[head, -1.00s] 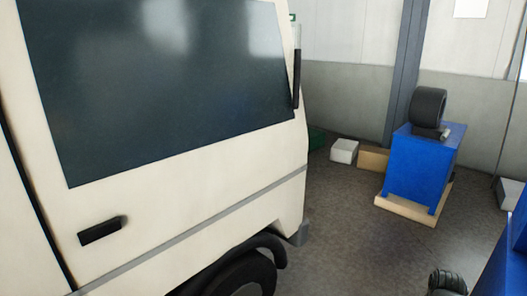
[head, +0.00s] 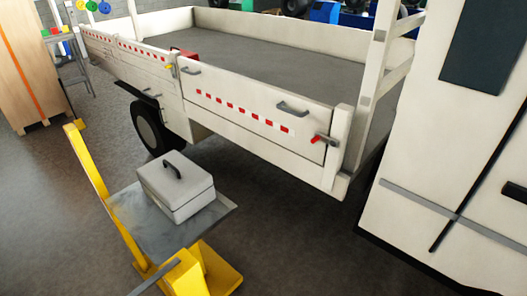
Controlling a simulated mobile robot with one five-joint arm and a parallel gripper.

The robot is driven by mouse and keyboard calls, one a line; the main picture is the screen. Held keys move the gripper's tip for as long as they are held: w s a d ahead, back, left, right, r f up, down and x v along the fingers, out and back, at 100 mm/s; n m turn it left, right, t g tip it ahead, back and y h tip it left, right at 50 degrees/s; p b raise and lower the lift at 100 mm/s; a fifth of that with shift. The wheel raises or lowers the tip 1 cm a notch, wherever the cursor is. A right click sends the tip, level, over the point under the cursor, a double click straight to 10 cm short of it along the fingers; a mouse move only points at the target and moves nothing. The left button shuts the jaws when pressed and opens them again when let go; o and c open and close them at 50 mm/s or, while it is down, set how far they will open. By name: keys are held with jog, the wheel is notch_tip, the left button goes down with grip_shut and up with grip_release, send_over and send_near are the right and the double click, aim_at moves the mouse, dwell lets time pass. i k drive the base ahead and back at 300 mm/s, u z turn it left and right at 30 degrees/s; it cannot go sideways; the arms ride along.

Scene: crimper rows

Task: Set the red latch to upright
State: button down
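The red latch (head: 319,139) is a small red handle at the right end of the truck bed's white side board (head: 255,121), by the corner post. It points down and to the left, with a dark metal piece beside it. A yellow latch (head: 170,66) sits farther left, at the joint between the side boards. My gripper is not in view.
A yellow lift cart (head: 207,270) with a grey platform (head: 135,222) stands in front of the truck at left, a white toolbox (head: 176,186) on it. Dark floor (head: 330,245) is free before the latch.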

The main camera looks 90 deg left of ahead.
aim_at(328, 141)
jog(key=u, duration=1.55)
jog(key=i, duration=0.05)
jog(key=u, duration=2.6)
